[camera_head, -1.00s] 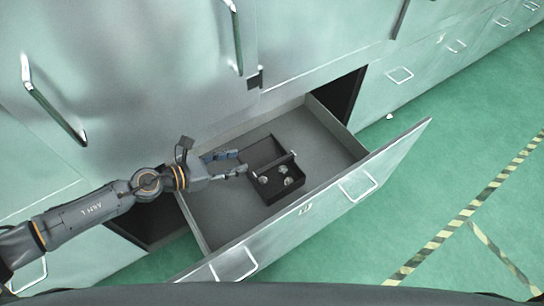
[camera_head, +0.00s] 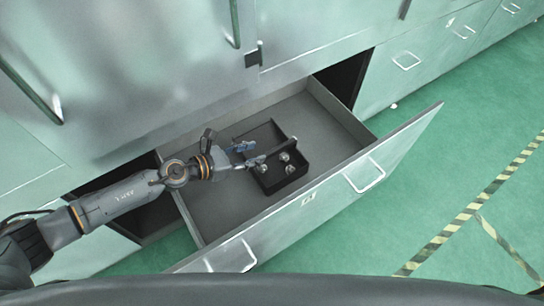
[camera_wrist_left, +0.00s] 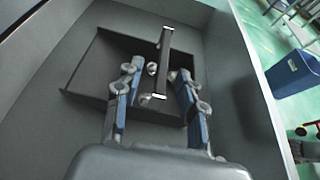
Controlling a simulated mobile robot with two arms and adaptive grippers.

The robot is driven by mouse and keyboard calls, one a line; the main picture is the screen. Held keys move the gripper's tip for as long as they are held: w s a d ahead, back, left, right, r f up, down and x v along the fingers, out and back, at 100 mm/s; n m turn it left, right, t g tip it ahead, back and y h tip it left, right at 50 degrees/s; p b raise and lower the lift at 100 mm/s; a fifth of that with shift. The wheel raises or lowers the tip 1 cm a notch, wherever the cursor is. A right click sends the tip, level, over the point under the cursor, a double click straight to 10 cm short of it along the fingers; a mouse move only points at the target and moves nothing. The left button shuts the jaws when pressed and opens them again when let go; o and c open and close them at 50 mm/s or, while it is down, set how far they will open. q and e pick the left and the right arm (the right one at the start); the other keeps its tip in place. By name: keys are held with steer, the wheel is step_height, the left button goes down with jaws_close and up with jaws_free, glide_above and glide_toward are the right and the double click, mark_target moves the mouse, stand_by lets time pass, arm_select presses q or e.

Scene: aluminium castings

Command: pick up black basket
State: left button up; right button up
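The black basket (camera_head: 288,181) sits in the open drawer, with a raised bar handle (camera_wrist_left: 164,62) across its middle. Several small shiny metal parts (camera_head: 284,157) lie in its front half. My left gripper (camera_head: 252,154) reaches in from the left, over the basket's left side. In the left wrist view its two blue-padded fingers are spread, one on each side of the handle, with a gap to it. The fingers partly cover the basket there. My right gripper is in neither current view.
The grey drawer (camera_head: 213,207) has free floor around the basket, and its front panel (camera_head: 390,150) stands out over the green floor. Cabinet faces (camera_head: 130,90) rise behind. The left wrist view also shows a blue bin (camera_wrist_left: 294,80) beyond the drawer.

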mark_target(270, 152)
arm_select(q)
steer(key=x, duration=0.7)
steer(key=shift+s+d+f+b, duration=0.2)
steer(key=shift+s+d+b, duration=0.05)
steer(key=shift+s+b, duration=0.05)
steer(key=shift+w+d+f, duration=0.2)
steer(key=shift+w+d, duration=0.05)
steer(key=shift+d, duration=0.15)
jaws_close()
steer(key=shift+r, duration=0.1)
